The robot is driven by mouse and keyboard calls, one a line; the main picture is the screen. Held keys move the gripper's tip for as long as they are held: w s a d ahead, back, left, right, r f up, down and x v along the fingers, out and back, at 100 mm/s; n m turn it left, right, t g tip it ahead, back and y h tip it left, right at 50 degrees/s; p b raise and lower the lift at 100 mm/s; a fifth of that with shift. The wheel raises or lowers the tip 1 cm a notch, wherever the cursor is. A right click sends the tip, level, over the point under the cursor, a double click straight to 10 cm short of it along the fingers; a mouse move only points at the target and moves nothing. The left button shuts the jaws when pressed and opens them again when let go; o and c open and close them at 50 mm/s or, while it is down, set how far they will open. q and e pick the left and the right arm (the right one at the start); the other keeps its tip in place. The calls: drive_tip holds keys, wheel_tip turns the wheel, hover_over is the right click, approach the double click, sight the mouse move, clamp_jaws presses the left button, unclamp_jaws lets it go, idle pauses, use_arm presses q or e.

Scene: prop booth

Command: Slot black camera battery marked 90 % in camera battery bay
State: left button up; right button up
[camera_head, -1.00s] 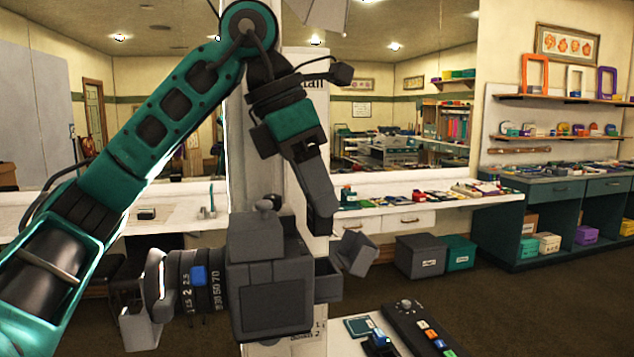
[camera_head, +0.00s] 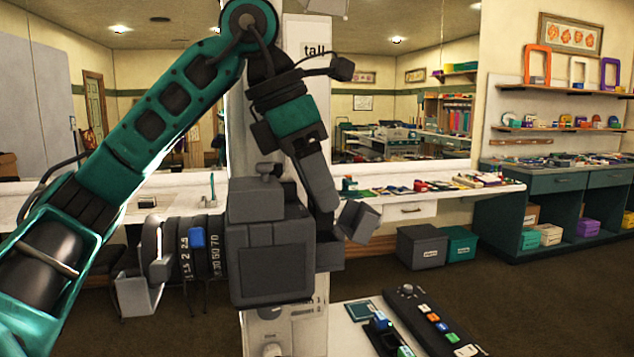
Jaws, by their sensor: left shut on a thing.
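The camera (camera_head: 271,262) is a dark grey body in the middle, with a lens at its left and a viewfinder block on top. A grey hinged flap (camera_head: 358,221) stands open and tilted at its right side. Beside the flap, a grey box-like part (camera_head: 330,255), perhaps the battery bay, sticks out of the body. My left gripper (camera_head: 322,196) points down just above this part, its lower end close behind the camera's right edge. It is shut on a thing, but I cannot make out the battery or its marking. My right gripper is not in view.
A white table (camera_head: 345,341) at the bottom holds a dark panel with coloured buttons (camera_head: 430,320) and small blue and green items. A white post stands behind the camera. A counter with scattered items runs along the mirror. Grey and teal bins stand on the floor.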

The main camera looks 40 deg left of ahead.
use_arm(q)
drive_tip(key=shift+d+f, duration=0.1)
drive_tip(key=shift+f, duration=0.25)
idle(1.1)
drive_tip(key=o, duration=1.2)
drive_tip(key=shift+c, duration=0.2)
wheel_tip(320, 180, up, 3)
drive_tip(key=p, duration=0.2)
drive_tip(key=shift+p, duration=0.35)
drive_tip(key=shift+w+r+p, duration=0.1)
drive_tip(key=shift+r+p, duration=0.4)
drive_tip(key=shift+r, duration=1.55)
